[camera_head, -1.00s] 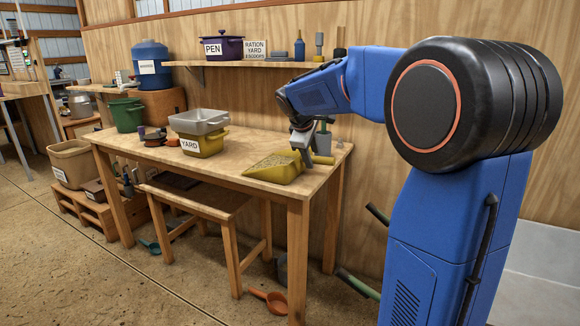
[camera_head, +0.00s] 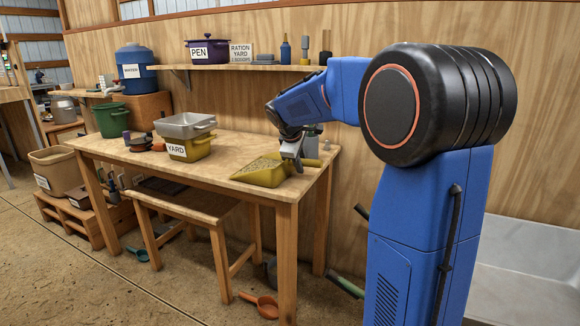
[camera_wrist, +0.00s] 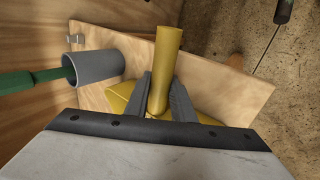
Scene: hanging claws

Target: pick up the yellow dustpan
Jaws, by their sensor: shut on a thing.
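The yellow dustpan (camera_head: 262,173) is at the right end of the wooden table (camera_head: 236,146), with grainy material in its pan. My gripper (camera_head: 291,150) is over its handle end. In the wrist view my gripper (camera_wrist: 160,98) has its two grey fingers on either side of the yellow handle (camera_wrist: 166,55), shut on it. The handle points away from the fingers. Most of the pan is hidden behind the gripper in the wrist view. I cannot tell whether the dustpan is clear of the tabletop.
A grey cylinder with a green handle (camera_wrist: 95,67) is close to the left of my fingers in the wrist view. A yellow tub labelled YARD (camera_head: 190,148) with a grey pan (camera_head: 185,125) stands mid-table. A shelf (camera_head: 250,67) with a purple PEN pot (camera_head: 208,51) runs above.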

